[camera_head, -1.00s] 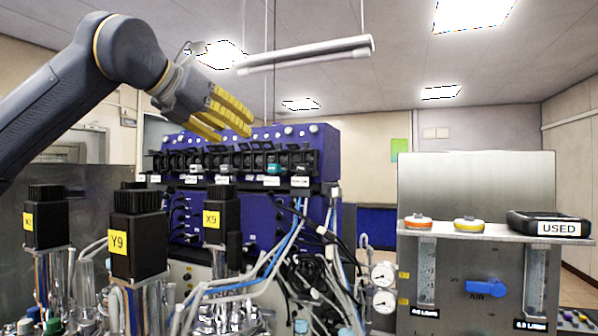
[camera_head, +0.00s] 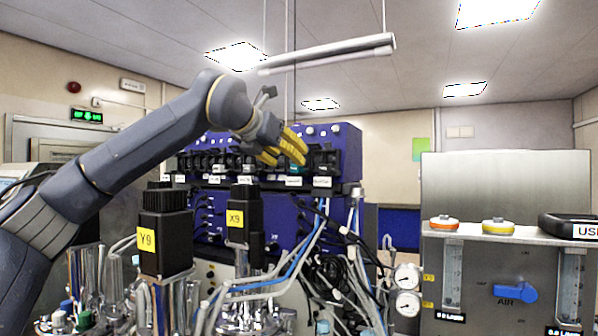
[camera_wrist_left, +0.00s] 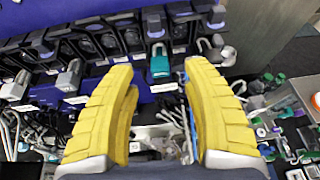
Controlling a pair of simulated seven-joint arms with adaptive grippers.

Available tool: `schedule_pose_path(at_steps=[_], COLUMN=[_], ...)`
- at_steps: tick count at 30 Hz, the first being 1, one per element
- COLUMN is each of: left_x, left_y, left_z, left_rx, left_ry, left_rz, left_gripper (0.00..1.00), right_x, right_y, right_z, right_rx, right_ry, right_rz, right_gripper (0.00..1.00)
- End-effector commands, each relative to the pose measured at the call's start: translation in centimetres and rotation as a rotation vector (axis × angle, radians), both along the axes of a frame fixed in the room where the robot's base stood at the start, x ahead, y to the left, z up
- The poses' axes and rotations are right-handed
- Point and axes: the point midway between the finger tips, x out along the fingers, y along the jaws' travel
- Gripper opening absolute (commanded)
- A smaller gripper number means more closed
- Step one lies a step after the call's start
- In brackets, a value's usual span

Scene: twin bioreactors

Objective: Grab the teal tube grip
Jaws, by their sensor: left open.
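The teal tube grip (camera_wrist_left: 159,66) shows in the left wrist view, in a row of black pump heads along the front of the blue cabinet (camera_head: 345,150). My left gripper (camera_head: 288,160) is open, with its yellow fingers in front of that row in the head view. In the left wrist view, the same gripper (camera_wrist_left: 158,68) has one finger on each side of the teal grip in the picture, with gaps on both sides. I see no contact with the grip. The fingers partly cover the grip's area in the head view. My right gripper is not in view.
Black motors labelled Y9 (camera_head: 165,240) and X9 (camera_head: 244,215), with tubes and cables, stand in front. A steel panel (camera_head: 505,185) with gauges is at the right.

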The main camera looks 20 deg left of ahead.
Motion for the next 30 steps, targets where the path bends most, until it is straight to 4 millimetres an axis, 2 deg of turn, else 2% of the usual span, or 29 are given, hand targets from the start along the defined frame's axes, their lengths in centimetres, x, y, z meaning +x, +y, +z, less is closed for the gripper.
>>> schedule_pose_path(at_steps=[11, 21, 30], left_x=[1.4, 4.8, 5.1], left_y=[-0.3, -1.2, -1.2], left_z=[-0.7, -2.3, -2.4], left_rx=[-0.001, -0.002, -0.001], left_ry=[0.001, 0.001, -0.001], left_rz=[0.000, 0.001, 0.000], left_gripper=[0.49, 0.49, 0.49], right_x=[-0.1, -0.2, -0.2], right_y=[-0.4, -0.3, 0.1], right_z=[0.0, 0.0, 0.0], right_rx=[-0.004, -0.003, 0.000], right_ry=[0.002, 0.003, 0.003], right_rz=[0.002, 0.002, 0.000], right_gripper=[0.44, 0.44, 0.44])
